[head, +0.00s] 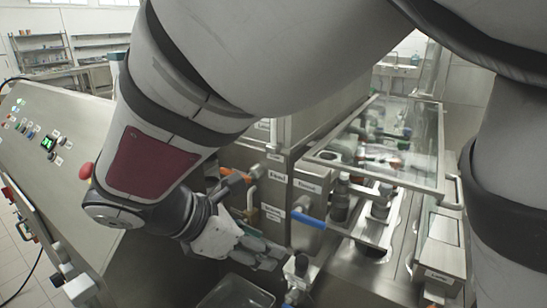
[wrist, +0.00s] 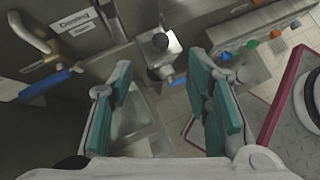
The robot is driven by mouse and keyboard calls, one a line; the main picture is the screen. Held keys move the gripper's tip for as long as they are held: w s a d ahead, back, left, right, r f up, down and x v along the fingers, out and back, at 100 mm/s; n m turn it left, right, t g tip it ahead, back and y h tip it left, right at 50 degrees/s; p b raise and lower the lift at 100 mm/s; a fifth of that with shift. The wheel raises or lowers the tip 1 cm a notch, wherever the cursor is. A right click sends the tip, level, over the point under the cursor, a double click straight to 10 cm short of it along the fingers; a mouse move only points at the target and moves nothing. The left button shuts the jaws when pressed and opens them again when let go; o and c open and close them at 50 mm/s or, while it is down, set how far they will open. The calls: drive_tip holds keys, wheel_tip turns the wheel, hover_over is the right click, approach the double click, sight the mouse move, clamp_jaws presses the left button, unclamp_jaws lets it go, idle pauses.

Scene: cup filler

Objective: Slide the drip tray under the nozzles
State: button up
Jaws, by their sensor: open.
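A shallow metal tray (head: 236,294), which looks like the drip tray, shows at the bottom edge of the head view, partly cut off. A metal tray-like surface (wrist: 130,122) also shows behind the left finger in the wrist view; I cannot tell if it is the same one. My gripper (head: 268,250) is above and right of the tray in the head view. In the wrist view my gripper (wrist: 165,95) is open, its teal pads apart with nothing held between them. Dark cylindrical fittings (head: 341,198), possibly the nozzles, stand under the clear guard.
A metal block with a dark knob (wrist: 160,46) lies just beyond the fingertips. A blue-handled valve (head: 308,220) and orange-handled valve (head: 250,196) project from the machine cabinet. A control panel (head: 50,140) stands left, a clear guard (head: 385,150) right.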

sight(302, 259)
drive_tip(key=x, duration=1.3)
drive_tip(key=shift+b, duration=0.35)
clamp_jaws()
